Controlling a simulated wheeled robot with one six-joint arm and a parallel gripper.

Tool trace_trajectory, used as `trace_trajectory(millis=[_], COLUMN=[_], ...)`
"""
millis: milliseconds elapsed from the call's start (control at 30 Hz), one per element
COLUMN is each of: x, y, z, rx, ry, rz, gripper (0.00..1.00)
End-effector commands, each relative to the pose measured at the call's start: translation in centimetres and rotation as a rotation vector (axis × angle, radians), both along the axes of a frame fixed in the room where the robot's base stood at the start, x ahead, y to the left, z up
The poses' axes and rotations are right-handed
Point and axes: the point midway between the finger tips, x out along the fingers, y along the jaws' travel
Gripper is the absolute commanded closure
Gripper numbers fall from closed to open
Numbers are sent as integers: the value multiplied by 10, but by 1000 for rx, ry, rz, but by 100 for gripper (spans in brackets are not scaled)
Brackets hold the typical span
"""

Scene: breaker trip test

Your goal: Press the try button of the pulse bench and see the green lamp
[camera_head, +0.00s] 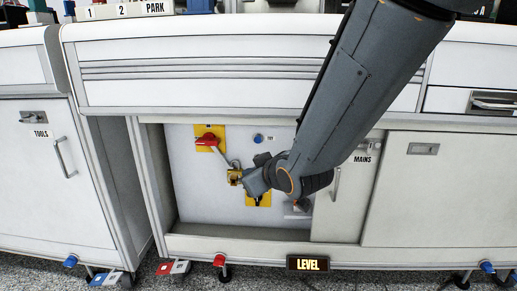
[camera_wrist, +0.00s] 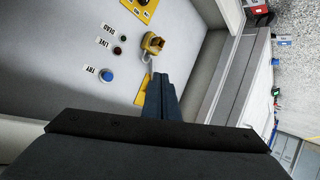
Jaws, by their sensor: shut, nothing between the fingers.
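The blue try button (camera_wrist: 106,75) sits on the pale panel by its TRY label in the wrist view. It also shows in the head view (camera_head: 258,138), at the upper part of the recess. Two small dark lamps, labelled LIVE (camera_wrist: 116,50) and DEAD (camera_wrist: 122,38), are beside it. Neither looks lit, and I see no green glow. My gripper (camera_wrist: 160,77) is shut and empty. Its fingertips are over the panel, to the right of the button in the wrist view and apart from it. In the head view my wrist hides part of the panel.
A red handle on a yellow plate (camera_head: 203,129) is at the recess's upper left. A brass-coloured lock-like piece (camera_head: 235,177) is close to my gripper. The sliding door labelled MAINS (camera_head: 350,205) borders the recess on the right. A LEVEL sign (camera_head: 308,263) is below.

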Motion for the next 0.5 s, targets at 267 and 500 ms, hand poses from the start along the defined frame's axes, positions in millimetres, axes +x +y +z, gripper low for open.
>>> trace_trajectory(millis=[267, 500], x=[62, 64], y=[1, -11], z=[-3, 4], rx=[137, 260], ry=[-425, -674], rz=[135, 203], gripper=[100, 100])
